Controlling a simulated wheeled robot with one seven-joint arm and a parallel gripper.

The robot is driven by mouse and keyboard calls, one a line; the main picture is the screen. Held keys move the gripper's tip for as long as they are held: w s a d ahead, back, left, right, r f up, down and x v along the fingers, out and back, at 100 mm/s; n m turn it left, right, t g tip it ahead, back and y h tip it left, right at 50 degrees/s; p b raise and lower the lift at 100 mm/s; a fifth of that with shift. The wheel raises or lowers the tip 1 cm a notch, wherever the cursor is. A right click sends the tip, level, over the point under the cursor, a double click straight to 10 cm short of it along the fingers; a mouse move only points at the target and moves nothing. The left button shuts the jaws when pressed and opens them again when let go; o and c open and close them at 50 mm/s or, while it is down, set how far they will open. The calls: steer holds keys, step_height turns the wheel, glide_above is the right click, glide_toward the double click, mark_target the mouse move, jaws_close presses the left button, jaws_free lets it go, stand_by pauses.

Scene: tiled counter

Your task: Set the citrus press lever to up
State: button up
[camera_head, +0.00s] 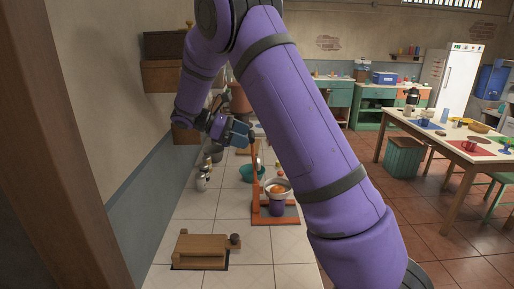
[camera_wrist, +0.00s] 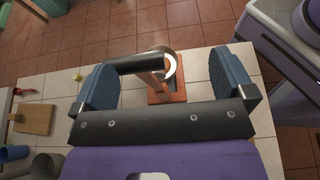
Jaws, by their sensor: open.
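The citrus press stands on the tiled counter, with an orange base (camera_head: 287,217), an orange upright post (camera_head: 254,158) and a light bowl holding an orange fruit half (camera_head: 278,189). A purple cup (camera_head: 277,206) is under the bowl. In the wrist view the press's black lever handle (camera_wrist: 138,66) and grey metal arm lie between the fingers, the handle's left end close to the left finger. I cannot tell whether they touch. My gripper (camera_head: 238,135) is open at the top of the post; it also shows in the wrist view (camera_wrist: 165,80). The lever is largely hidden in the head view.
A wooden device with a dark knob (camera_head: 203,249) sits at the counter's near end. A teal bowl (camera_head: 246,173) and metal pots (camera_head: 203,178) stand behind and left of the press. A wall bounds the counter's left. A dining table (camera_head: 450,133) stands away at right.

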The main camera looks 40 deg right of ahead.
steer(key=s+a+r, duration=0.1)
steer(key=s+a, duration=0.1)
steer(key=s, duration=1)
steer(key=shift+s+a, duration=0.25)
steer(key=shift+a, duration=0.15)
steer(key=shift+r, duration=0.1)
steer(key=shift+c, duration=0.2)
